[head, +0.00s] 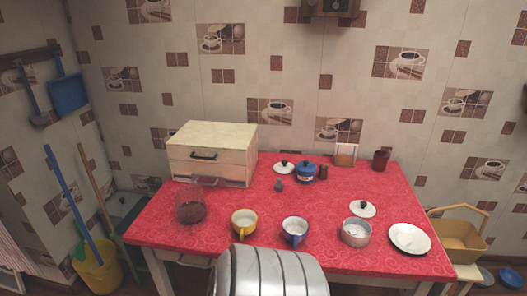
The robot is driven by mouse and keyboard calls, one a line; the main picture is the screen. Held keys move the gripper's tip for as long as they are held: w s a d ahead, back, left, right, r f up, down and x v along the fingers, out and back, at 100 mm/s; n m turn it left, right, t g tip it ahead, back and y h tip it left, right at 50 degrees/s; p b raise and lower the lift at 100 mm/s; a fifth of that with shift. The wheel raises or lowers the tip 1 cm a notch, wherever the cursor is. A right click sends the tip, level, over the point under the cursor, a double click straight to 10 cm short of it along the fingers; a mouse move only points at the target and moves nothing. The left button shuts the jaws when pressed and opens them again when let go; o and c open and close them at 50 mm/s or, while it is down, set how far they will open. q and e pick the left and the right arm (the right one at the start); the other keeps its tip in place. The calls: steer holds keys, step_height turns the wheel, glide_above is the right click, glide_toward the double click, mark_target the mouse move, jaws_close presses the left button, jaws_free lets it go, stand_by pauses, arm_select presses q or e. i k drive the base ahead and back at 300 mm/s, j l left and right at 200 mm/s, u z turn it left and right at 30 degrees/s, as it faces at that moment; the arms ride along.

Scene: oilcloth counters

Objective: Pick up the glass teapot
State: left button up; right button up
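A clear glass vessel (190,205) with dark reddish contents stands upright near the left end of the red-covered table (330,225). It is the only thing that looks like the glass teapot; I cannot make out its handle or spout. It stands in front of the cream drawer box and left of the yellow cup. Neither of my grippers shows in the head view.
A cream drawer box (208,165), yellow cup (244,222), blue cup (294,230), metal pot (355,232), white plate (410,239) and blue pot (306,171) stand on the table. A rounded, slatted grey shape (268,272) covers part of its front edge.

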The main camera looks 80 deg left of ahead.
mark_target(191, 206)
steer(key=u, duration=2.65)
